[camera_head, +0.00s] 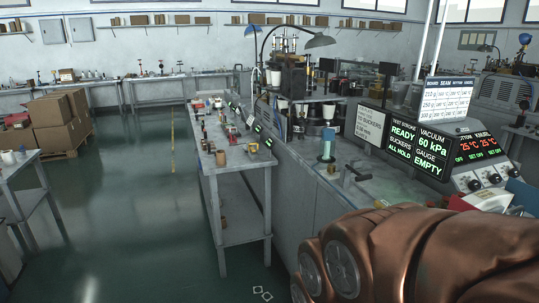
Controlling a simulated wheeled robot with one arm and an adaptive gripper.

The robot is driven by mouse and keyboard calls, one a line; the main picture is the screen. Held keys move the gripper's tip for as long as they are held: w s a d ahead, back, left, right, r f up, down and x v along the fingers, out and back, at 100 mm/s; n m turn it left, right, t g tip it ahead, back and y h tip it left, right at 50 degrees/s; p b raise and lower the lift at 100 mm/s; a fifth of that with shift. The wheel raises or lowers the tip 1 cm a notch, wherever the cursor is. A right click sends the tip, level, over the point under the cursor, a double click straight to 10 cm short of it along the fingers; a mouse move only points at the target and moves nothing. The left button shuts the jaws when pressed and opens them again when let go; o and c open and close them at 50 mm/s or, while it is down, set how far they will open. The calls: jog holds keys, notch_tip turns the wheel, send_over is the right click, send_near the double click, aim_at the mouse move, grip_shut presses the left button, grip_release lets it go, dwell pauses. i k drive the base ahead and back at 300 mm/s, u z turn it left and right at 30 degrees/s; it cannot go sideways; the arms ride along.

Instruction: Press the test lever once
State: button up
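A small dark lever-like handle (357,174) stands on the machine bench, right of a teal cylinder (327,148) on a pale base. It may be the test lever, but no label on it can be read. Behind it, a black display (418,143) reads READY, VACUUM 60 kPa, SUCKERS ALL HOLD and GAUGE EMPTY. My copper-coloured arm (410,255) fills the lower right and hides the front of the bench. My gripper is not in view, so its place relative to the handle does not show.
A temperature panel (478,158) with knobs sits right of the display, below a white seam chart (446,98). A narrow side table (243,182) holding small parts stands left of the bench. Cardboard boxes (58,121) are stacked at left. The green floor (130,210) between is clear.

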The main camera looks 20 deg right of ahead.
aim_at(360, 177)
jog(key=k, duration=0.5)
jog(key=z, duration=1.25)
jog(key=i, duration=0.9)
jog(key=u, duration=1.8)
